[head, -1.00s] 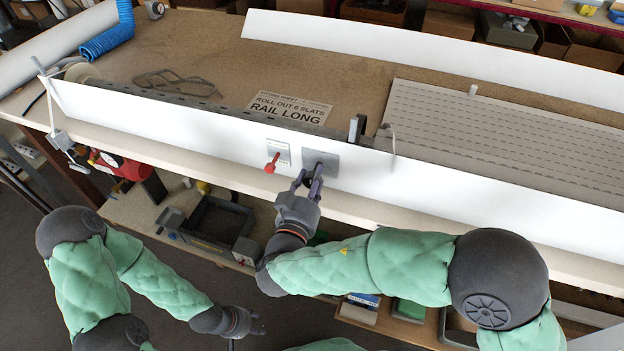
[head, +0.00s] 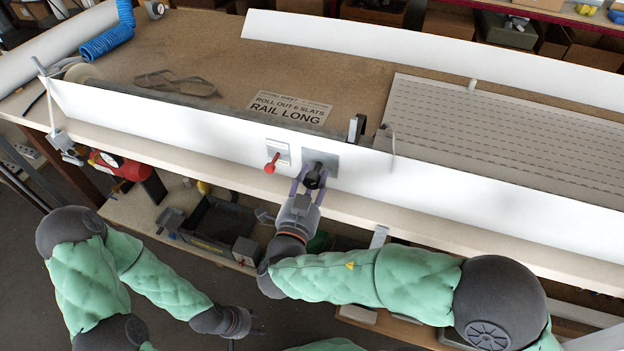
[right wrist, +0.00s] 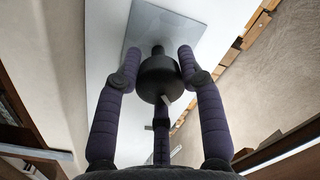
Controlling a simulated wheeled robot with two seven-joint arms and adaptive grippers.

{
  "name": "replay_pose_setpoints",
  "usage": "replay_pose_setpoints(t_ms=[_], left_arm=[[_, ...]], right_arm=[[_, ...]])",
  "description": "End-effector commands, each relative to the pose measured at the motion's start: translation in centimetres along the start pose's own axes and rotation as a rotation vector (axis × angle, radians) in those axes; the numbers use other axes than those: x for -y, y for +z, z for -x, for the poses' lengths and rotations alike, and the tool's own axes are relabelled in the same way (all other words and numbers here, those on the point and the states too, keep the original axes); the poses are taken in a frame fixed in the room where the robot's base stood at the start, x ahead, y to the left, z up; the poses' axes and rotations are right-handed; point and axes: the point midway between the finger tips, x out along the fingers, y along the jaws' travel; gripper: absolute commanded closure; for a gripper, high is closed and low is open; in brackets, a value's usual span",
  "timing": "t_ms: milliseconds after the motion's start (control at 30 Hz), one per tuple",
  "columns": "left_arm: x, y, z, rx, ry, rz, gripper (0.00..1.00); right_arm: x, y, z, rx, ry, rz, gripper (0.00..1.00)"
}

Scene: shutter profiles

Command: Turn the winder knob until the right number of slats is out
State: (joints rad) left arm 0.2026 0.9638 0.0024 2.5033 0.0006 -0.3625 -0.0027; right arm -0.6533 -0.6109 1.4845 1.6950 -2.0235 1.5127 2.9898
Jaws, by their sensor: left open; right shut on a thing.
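The black winder knob (head: 314,178) stands out from a square grey plate (head: 322,160) on the white front panel (head: 200,130). My right gripper (head: 308,182) is shut on the knob, one finger on each side. In the right wrist view the knob (right wrist: 160,80) sits between the two purple fingers, with the plate (right wrist: 165,35) behind it. My left gripper (head: 254,322) is open and empty, low in front of the bench. A card (head: 288,108) behind the panel reads "ROLL OUT 6 SLATS, RAIL LONG". A dark strip shows along the panel's back edge; its slats cannot be counted.
A red-handled lever (head: 270,167) is close left of the knob. A pale sheet with dashed rows (head: 500,140) lies on the bench at right. A dark tray (head: 212,225) sits on the lower shelf. The bench top behind the panel is mostly clear.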

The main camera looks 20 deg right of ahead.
Motion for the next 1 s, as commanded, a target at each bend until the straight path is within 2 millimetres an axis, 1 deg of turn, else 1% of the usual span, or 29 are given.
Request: replay_pose_setpoints(t_ms=[33,567,600,633,667,1000], left_arm=[[0.02,0.0,-0.04,0.0,0.0,0.0,0.52],[0.02,0.0,-0.05,0.0,0.0,0.0,0.52],[0.02,0.0,-0.05,0.0,0.0,0.0,0.52],[0.02,0.0,-0.05,0.0,0.0,0.0,0.52],[0.02,0.0,-0.05,0.0,0.0,0.0,0.52],[0.01,-0.01,-0.02,0.0,0.0,0.0,0.52]], right_arm=[[-0.43,0.6,0.16,0.013,0.003,0.002,0.94],[-0.48,0.73,0.22,0.013,0.001,-0.012,0.94],[-0.48,0.73,0.22,0.014,0.001,-0.012,0.5],[-0.45,0.71,0.21,0.013,0.001,-0.012,0.41],[-0.42,0.66,0.2,0.012,0.001,-0.013,0.37],[-0.13,0.27,0.17,0.004,-0.001,-0.02,0.37]])
